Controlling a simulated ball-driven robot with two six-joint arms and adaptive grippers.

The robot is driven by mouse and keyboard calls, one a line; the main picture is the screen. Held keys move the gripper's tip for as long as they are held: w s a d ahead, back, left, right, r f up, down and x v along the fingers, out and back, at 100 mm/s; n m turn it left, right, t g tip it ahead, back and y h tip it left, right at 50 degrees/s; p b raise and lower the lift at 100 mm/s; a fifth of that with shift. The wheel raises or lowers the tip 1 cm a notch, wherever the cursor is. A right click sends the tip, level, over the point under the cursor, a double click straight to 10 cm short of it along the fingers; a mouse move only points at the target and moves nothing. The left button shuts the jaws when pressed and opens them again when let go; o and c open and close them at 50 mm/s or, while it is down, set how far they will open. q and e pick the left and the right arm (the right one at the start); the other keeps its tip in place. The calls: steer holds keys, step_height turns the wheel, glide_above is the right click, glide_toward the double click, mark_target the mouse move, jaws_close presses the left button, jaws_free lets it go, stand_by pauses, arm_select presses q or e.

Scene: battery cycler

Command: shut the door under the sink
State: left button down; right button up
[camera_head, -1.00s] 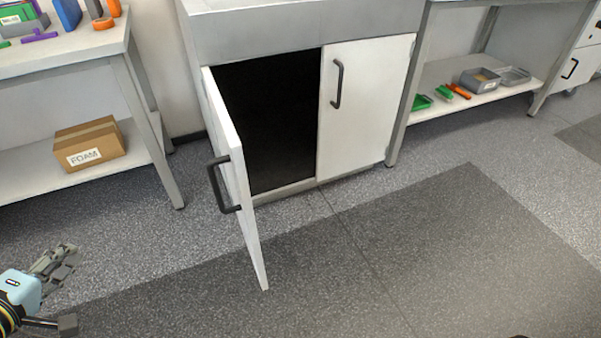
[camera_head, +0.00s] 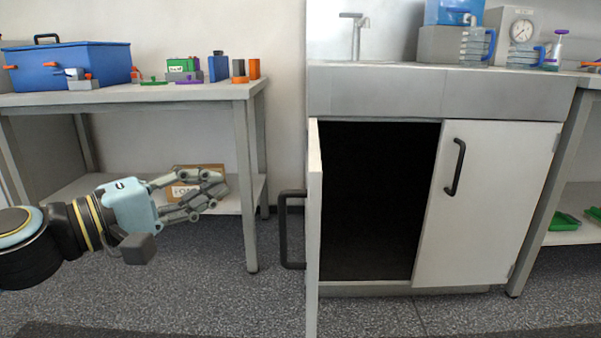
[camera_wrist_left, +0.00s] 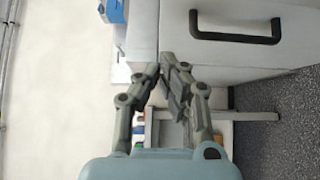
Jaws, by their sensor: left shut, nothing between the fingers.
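The left door (camera_head: 314,230) of the sink cabinet stands wide open and is seen nearly edge-on in the head view. Its dark handle (camera_head: 290,230) sticks out on the left side. The right door (camera_head: 485,205) is closed. The cabinet inside (camera_head: 375,200) is dark. My left gripper (camera_head: 222,184) is shut and empty, left of the open door and apart from it. In the left wrist view the gripper (camera_wrist_left: 168,68) shows with a white panel and dark handle (camera_wrist_left: 235,30) beyond it. My right gripper is not in view.
A workbench (camera_head: 250,95) on the left carries a blue toolbox (camera_head: 70,68) and small parts. A cardboard box (camera_head: 200,172) on its lower shelf is partly hidden by my gripper. The sink top (camera_head: 440,90) holds a tap and several items. Floor (camera_head: 200,290) in front is clear.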

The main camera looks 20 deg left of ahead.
arm_select(q)
steer(key=w+d+p, duration=0.2)
steer(key=w+d, duration=0.6)
steer(key=w, duration=0.1)
steer(key=shift+d, duration=0.35)
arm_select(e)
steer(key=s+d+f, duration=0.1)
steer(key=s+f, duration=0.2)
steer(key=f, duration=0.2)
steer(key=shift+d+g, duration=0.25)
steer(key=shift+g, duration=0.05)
arm_select(q)
steer(key=shift+f, duration=0.1)
